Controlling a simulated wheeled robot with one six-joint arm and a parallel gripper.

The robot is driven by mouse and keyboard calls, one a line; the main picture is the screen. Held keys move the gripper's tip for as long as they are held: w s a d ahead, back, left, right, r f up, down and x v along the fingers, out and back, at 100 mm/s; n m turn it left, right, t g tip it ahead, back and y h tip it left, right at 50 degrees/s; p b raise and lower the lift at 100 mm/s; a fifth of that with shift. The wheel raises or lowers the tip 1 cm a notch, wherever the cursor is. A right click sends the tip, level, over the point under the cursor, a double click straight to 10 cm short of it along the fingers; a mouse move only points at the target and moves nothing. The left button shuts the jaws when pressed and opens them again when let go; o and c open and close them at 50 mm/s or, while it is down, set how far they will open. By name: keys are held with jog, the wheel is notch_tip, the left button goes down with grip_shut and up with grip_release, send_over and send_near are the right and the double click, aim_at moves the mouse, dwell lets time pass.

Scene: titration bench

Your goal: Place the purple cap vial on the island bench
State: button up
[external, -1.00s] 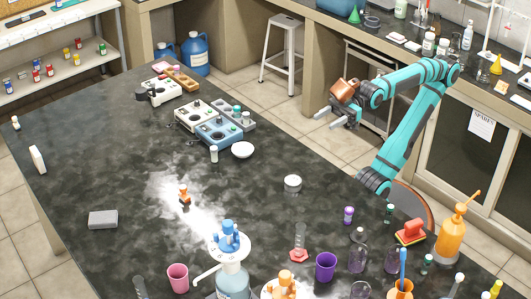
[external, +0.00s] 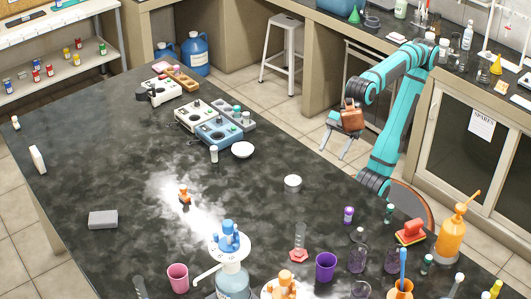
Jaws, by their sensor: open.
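A small vial with a purple cap (external: 348,214) stands upright on the dark island bench (external: 110,150), near its right edge. My gripper (external: 333,151) is open and empty, pointing down and left. In the picture it is above and slightly left of the vial, clear of it, near the bench's far right edge. Nothing hides the vial.
Near the vial stand a green-capped vial (external: 388,214), a purple cup (external: 325,266), a round white-topped container (external: 292,183) and a red stamp-like block (external: 410,232). Glassware and an orange wash bottle (external: 453,232) crowd the front right. The bench's left middle is mostly clear.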

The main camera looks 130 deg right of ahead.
aim_at(349, 209)
jog(key=a+f+n+g, duration=0.2)
jog(key=a+n+g, duration=0.3)
jog(key=a+g, duration=0.25)
jog(key=shift+t+y, duration=0.3)
jog(key=shift+t, duration=0.05)
jog(key=x, duration=1.2)
jog(key=shift+s+a, duration=0.35)
jog(key=shift+s, duration=0.05)
jog(key=shift+x, duration=2.65)
jog(key=shift+w, duration=0.2)
jog(key=c, duration=1.1)
jog(key=shift+r, duration=0.1)
